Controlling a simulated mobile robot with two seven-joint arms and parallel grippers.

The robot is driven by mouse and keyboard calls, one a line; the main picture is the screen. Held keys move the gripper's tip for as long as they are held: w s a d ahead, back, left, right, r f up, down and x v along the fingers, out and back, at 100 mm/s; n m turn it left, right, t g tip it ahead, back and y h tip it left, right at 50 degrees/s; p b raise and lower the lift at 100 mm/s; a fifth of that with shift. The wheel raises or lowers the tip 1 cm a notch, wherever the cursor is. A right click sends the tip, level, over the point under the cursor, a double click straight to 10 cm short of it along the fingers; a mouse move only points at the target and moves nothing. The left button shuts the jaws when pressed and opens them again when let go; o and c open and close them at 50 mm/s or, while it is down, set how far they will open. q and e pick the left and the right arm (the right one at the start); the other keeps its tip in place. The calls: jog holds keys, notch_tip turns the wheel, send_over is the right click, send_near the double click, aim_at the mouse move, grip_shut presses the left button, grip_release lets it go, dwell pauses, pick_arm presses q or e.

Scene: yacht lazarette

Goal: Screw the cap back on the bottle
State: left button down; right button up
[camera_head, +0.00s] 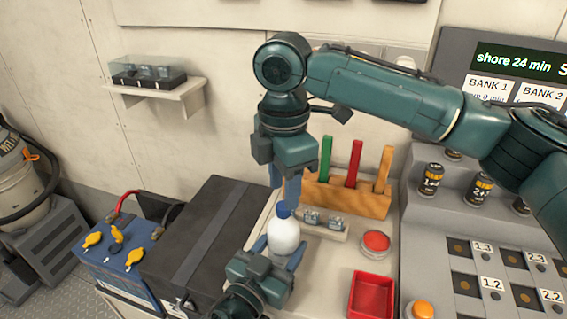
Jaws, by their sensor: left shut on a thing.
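A white bottle (284,238) stands upright above the light bench, its lower part partly hidden by my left gripper. My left gripper (281,247) is shut on the bottle, with a blue finger on each side of it. The dark blue cap (284,211) is at the top of the bottle neck. I cannot tell whether it is seated or threaded. My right gripper (284,199) points down from above, with its fingertips at the cap. The view does not show clearly whether the fingers grip the cap.
A wooden rack (345,197) with green, red and orange pieces stands behind the bottle. A red tray (371,296) and a round red-topped item (376,241) lie to the right. A black box (205,236) and a blue battery (122,262) stand left.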

jog(key=shift+f, duration=1.6)
jog(key=shift+c, duration=0.6)
grip_shut()
jog(key=m, duration=0.6)
jog(key=shift+m, duration=0.3)
jog(key=m, duration=0.5)
jog(key=shift+o, duration=1.4)
grip_release()
